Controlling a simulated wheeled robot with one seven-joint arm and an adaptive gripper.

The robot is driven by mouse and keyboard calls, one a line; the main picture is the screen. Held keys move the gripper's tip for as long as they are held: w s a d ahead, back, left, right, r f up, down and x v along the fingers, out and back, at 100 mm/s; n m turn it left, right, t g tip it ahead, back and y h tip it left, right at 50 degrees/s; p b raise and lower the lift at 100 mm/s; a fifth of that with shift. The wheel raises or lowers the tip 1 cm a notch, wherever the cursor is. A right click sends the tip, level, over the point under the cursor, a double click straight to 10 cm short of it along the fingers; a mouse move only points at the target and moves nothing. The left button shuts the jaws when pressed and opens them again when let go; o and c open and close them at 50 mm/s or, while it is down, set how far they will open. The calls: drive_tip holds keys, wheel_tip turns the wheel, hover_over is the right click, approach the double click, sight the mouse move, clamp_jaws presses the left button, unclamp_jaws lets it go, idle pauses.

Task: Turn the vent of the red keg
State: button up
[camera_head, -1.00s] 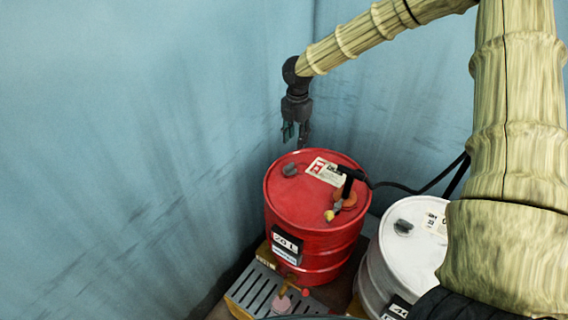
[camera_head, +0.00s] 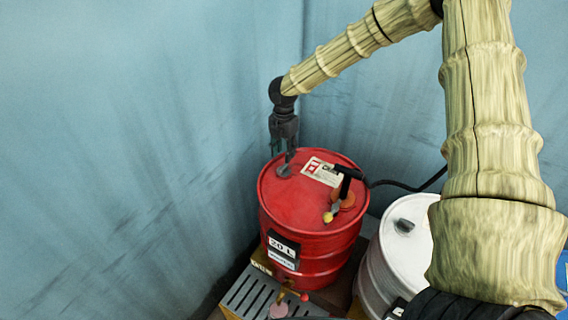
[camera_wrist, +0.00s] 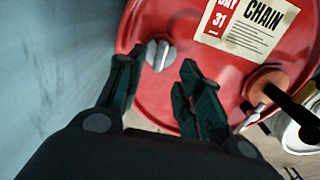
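The red keg (camera_head: 310,215) stands upright, with a label reading "20 L" on its front. Its vent, a small grey knob (camera_head: 284,171), sits on the lid near the far left rim. My gripper (camera_head: 285,152) points down right over the vent and partly hides it. In the wrist view my gripper (camera_wrist: 160,85) is open and empty, and the grey vent (camera_wrist: 160,54) shows between and just beyond the fingertips, nearer the left finger. I cannot tell whether a finger touches it.
An orange cap with a black fitting and a yellow tip (camera_head: 342,197) sits on the lid's right side, with a black hose leading off. A white keg (camera_head: 400,255) stands close on the right. A slotted grate (camera_head: 250,295) lies in front. Blue walls (camera_head: 120,150) are close behind and left.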

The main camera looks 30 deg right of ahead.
sight(284, 166)
drive_tip(key=shift+f+p, duration=1)
drive_tip(key=shift+f, duration=2.35)
clamp_jaws()
